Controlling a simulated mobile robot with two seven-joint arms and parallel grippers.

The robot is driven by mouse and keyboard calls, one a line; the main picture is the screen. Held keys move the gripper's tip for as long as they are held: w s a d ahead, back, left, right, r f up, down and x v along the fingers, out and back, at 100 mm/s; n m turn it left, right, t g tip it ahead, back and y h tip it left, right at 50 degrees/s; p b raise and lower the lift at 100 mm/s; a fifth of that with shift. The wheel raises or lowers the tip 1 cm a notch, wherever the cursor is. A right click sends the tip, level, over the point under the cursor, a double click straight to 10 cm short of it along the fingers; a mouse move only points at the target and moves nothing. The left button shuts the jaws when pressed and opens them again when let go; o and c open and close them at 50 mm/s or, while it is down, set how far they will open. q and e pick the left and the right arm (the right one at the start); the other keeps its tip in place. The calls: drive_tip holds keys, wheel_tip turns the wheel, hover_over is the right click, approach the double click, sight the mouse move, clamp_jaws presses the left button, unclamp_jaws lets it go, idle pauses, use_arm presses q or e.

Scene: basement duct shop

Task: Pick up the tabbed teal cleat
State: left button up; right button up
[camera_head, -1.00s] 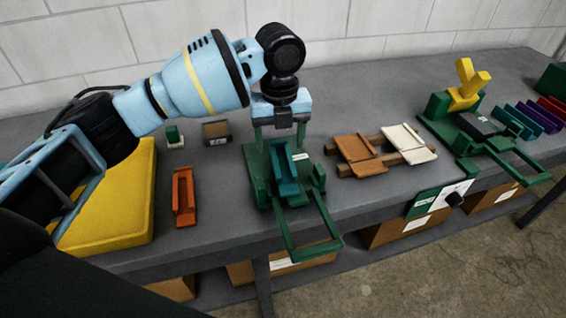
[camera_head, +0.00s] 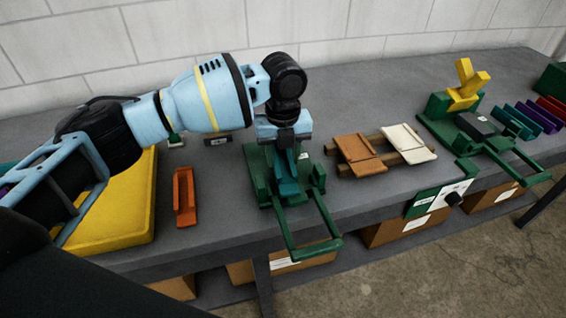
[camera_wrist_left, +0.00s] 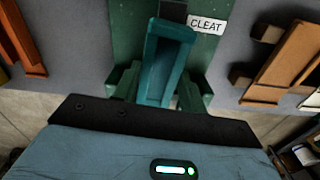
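A teal cleat (camera_head: 288,187), a channel-shaped piece, stands in a green fixture (camera_head: 262,180) on the bench. In the left wrist view the cleat (camera_wrist_left: 160,75) sits between two green blocks of the fixture, beside a white label reading CLEAT (camera_wrist_left: 206,24). Its near end is partly hidden by my gripper body. My left gripper (camera_head: 286,153) points down right over the cleat's upper end. Its fingertips are hidden, so whether it is open or touches the cleat is unclear. My right gripper is out of view.
A green handle frame (camera_head: 331,237) juts over the bench's front edge. An orange channel (camera_head: 184,196) and a yellow pad (camera_head: 122,215) lie to the left. Brown and white plates (camera_head: 408,143) lie to the right. A second green fixture (camera_head: 438,106) with yellow pieces stands farther right.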

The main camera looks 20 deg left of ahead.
sight(283, 167)
use_arm(q)
drive_tip(key=c, duration=0.3)
drive_tip(key=shift+c, duration=0.2)
drive_tip(key=shift+r, duration=0.15)
drive_tip(key=shift+r, duration=0.6)
drive_tip(key=shift+s+d+r, duration=0.1)
drive_tip(key=shift+s+r, duration=0.1)
drive_tip(key=shift+r, duration=0.9)
drive_tip(key=s+d, duration=0.1)
drive_tip(key=s, duration=0.4)
drive_tip(key=s+d+r, duration=0.1)
drive_tip(key=s+d, duration=0.1)
drive_tip(key=s, duration=0.3)
drive_tip(key=s+d+p, duration=0.1)
drive_tip(key=s+d, duration=0.1)
drive_tip(key=s, duration=0.2)
drive_tip(key=shift+s+r, duration=0.15)
drive_tip(key=shift+s, duration=0.25)
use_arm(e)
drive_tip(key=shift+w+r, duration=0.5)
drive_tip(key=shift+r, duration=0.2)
